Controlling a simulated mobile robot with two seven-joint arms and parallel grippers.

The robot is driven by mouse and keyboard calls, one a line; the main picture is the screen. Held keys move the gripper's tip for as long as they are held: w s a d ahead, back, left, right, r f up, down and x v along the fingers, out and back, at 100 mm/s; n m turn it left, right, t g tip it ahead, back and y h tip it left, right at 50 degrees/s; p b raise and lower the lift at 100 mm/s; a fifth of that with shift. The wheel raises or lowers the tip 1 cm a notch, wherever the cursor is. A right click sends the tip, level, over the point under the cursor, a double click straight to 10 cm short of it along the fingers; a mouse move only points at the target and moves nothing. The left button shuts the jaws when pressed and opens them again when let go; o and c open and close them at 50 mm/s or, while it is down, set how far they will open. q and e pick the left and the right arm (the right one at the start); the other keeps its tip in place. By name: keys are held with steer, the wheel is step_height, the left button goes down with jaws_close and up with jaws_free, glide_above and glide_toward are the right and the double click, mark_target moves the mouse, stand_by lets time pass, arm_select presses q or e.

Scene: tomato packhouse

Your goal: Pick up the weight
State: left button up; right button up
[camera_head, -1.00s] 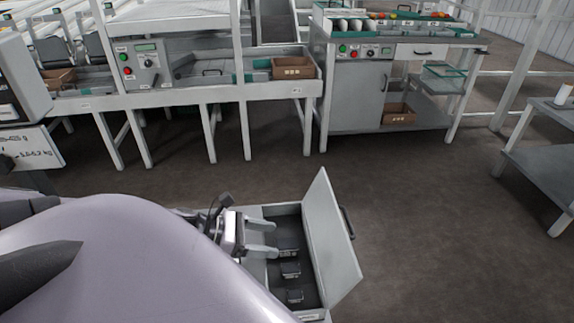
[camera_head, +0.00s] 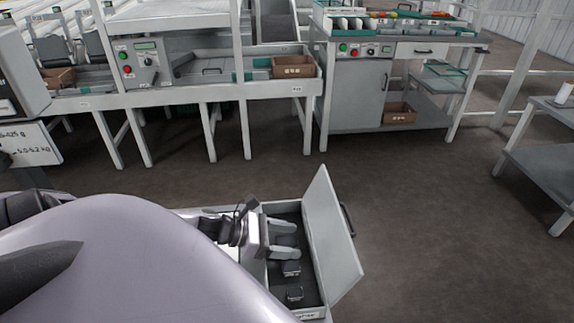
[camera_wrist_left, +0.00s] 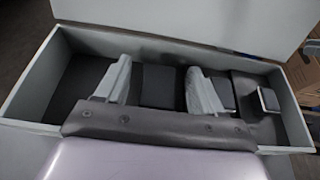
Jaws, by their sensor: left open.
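An open grey box (camera_head: 310,311) with dark lining holds dark block-shaped weights. In the head view, one weight (camera_head: 291,268) and a smaller weight (camera_head: 294,293) show in its near part. My left gripper (camera_head: 290,240) is open, its two pale fingers reaching over the box from the left. In the left wrist view, the largest weight (camera_wrist_left: 158,86) lies in the gap between the spread fingers of the left gripper (camera_wrist_left: 159,68). The two smaller weights (camera_wrist_left: 223,92) (camera_wrist_left: 268,99) lie to the right. I cannot tell whether a finger touches the large weight. My right gripper is out of view.
The box's raised lid (camera_head: 333,238) stands along its right side. A bench with a control panel (camera_head: 139,65) and a grey cabinet (camera_head: 355,95) stand beyond open floor. A grey shelf table (camera_head: 545,160) is at the far right.

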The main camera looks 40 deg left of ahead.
arm_select(q)
jaws_close()
steer(key=shift+r, duration=0.2)
